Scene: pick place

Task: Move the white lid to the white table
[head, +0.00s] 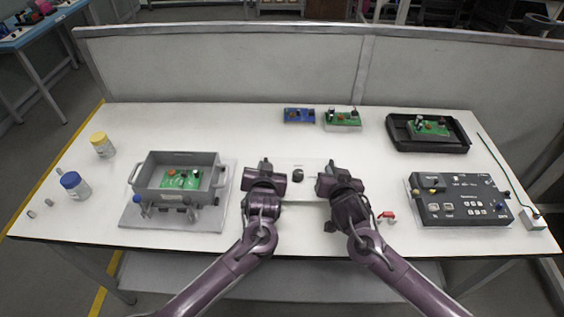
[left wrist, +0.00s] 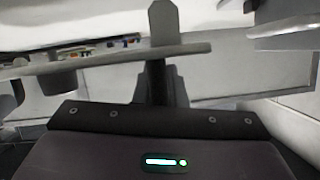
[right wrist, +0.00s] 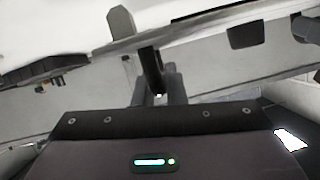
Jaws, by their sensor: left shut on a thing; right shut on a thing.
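The white lid (head: 306,190) with a dark knob (head: 297,175) lies level between my two grippers, over the middle of the white table (head: 235,125). My left gripper (head: 268,172) is shut on its left side, and my right gripper (head: 332,174) is shut on its right side. In the left wrist view the lid (left wrist: 100,64) shows as a thin plate between the fingers. It also crosses the right wrist view (right wrist: 195,27). My grippers hide its side edges. I cannot tell whether it touches the table.
A grey box (head: 152,192) with handles and a green board inside stands on a grey plate at left. Two jars are further left. Boards (head: 299,115) lie at the back. A black tray (head: 397,129) and a dark control panel (head: 440,211) are at right. A red part (head: 387,215) lies near my right arm.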

